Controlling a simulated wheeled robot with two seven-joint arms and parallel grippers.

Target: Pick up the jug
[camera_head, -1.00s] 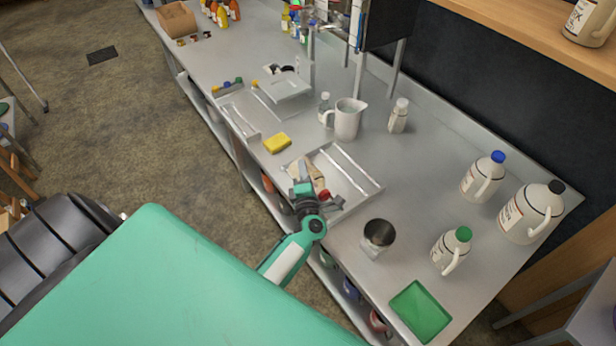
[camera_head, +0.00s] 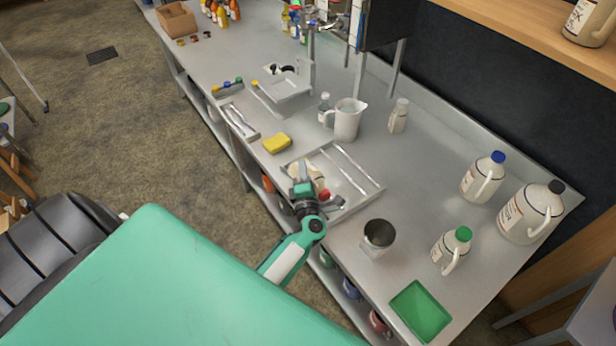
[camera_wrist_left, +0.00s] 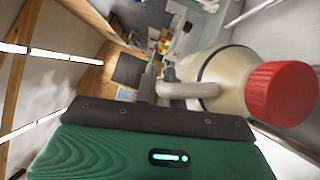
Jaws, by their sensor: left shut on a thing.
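A cream jug with a red cap (camera_wrist_left: 282,94) is at my left gripper (camera_head: 303,188), above the tray at the front edge of the counter in the head view. In the left wrist view, the jug's handle (camera_wrist_left: 187,90) reaches to the fingers of the left gripper (camera_wrist_left: 150,88), which is shut on it. The jug looks tilted, with its cap toward the right. In the head view the gripper hides part of the jug; whether the jug touches the tray is unclear. My right gripper is in neither view.
A metal tray (camera_head: 362,200) lies under the gripper. A metal cup (camera_head: 379,234), a green tray (camera_head: 421,311), a white pitcher (camera_head: 347,120) and a yellow sponge (camera_head: 277,143) stand around it. Jugs with blue (camera_head: 482,178), black (camera_head: 530,212) and green (camera_head: 451,250) caps stand right.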

